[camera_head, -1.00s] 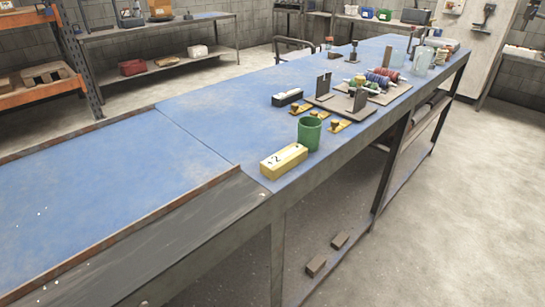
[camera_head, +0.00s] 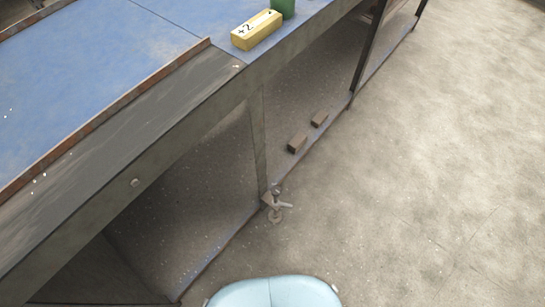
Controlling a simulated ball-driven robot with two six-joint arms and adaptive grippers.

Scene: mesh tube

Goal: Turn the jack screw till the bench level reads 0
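The bench level is a yellow block (camera_head: 257,30) on the blue bench top, near its front edge. Its white label reads "+2". The jack screw (camera_head: 276,205) is a small metal piece with spread handles at the foot of the bench leg, near the floor. Neither of my grippers shows in the head view, and nothing is seen touching the jack screw.
The blue bench (camera_head: 100,60) has a raised rusty rim and a dark front strip. A green cup (camera_head: 283,8) stands beside the level, partly cut off. Two brown blocks (camera_head: 298,143) lie on the lower shelf. The concrete floor (camera_head: 420,180) to the right is clear.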

